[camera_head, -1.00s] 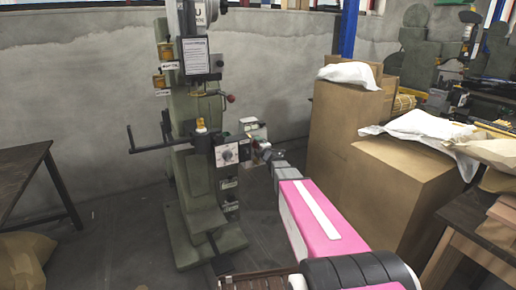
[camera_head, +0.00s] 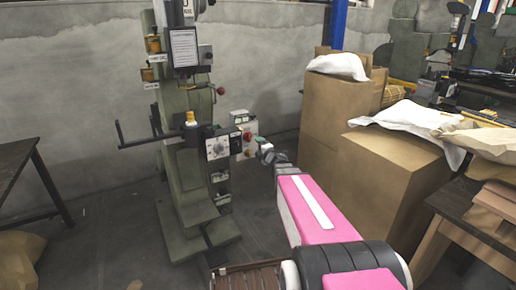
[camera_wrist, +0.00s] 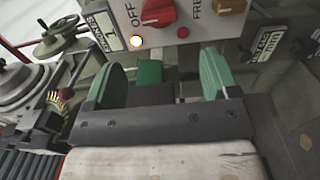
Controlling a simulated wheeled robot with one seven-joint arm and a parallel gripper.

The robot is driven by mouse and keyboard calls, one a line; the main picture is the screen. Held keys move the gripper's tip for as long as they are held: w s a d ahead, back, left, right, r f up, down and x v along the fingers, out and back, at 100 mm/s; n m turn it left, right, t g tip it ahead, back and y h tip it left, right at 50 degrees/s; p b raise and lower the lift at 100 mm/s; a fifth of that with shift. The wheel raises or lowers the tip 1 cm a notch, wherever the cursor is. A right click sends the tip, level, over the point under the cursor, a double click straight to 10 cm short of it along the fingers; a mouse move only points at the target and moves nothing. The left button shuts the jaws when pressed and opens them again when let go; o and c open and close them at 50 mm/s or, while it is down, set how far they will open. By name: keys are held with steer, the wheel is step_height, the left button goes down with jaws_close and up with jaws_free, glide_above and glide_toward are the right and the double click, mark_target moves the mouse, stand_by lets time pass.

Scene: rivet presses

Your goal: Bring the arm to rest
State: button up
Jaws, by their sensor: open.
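My gripper (camera_wrist: 158,88) is open in the wrist view, its two green fingers wide apart with nothing held between them. Just beyond the fingers is a control box (camera_wrist: 198,22) with a red knob (camera_wrist: 158,12), a yellow knob and a lit lamp. In the head view my pink arm (camera_head: 315,210) reaches forward, and my gripper end (camera_head: 268,153) is small beside the rivet press (camera_head: 190,150). The control box (camera_head: 243,125) also shows there, behind and right of the press dial. Whether the fingers touch the box cannot be told.
Cardboard boxes (camera_head: 375,180) with white sacks stand close on the right of my arm. A wooden table (camera_head: 470,230) is at the lower right. A dark table (camera_head: 25,165) stands at the left. Bare floor (camera_head: 110,235) lies between it and the press.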

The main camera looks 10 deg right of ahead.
steer(key=s+d+f+m+g+h, duration=0.4)
steer(key=s+f+m+g+h, duration=0.5)
steer(key=m, duration=0.6)
steer(key=s+a+f+m+g+y, duration=0.1)
steer(key=s+a+f+m+g, duration=0.2)
steer(key=s, duration=0.6)
steer(key=s+a+f+m+g+y, duration=0.2)
steer(key=s+a+f+m+g, duration=0.1)
steer(key=s, duration=0.6)
steer(key=shift+a+m+g, duration=0.4)
steer(key=shift+a+g, duration=0.05)
steer(key=shift+g, duration=0.55)
